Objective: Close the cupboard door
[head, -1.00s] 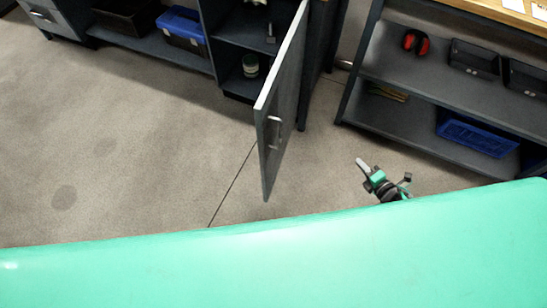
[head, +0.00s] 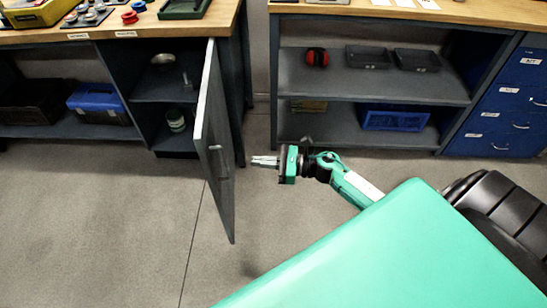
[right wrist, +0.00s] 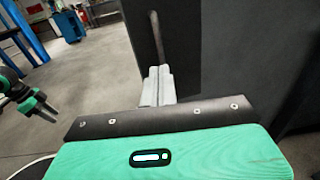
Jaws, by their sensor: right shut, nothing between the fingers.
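The grey cupboard door (head: 222,185) stands wide open, swung out towards me from the cupboard (head: 160,100). Its handle (head: 217,148) is on the face turned to the right. My right gripper (head: 254,161) is shut and empty, to the right of the door, with its fingers pointing left at that face. In the right wrist view the shut fingers (right wrist: 157,85) point at the dark door panel (right wrist: 185,40), with the handle (right wrist: 157,38) just beyond the tips. I cannot tell whether they touch. A green and black gripper (right wrist: 42,108), apparently my left, shows at the left edge there; its jaws are unclear.
Inside the cupboard are a jar (head: 176,121) and a metal item (head: 163,58). A blue toolbox (head: 100,103) is on the shelf to the left. An open shelf unit (head: 375,133) stands behind my right arm. The floor (head: 100,220) left of the door is clear.

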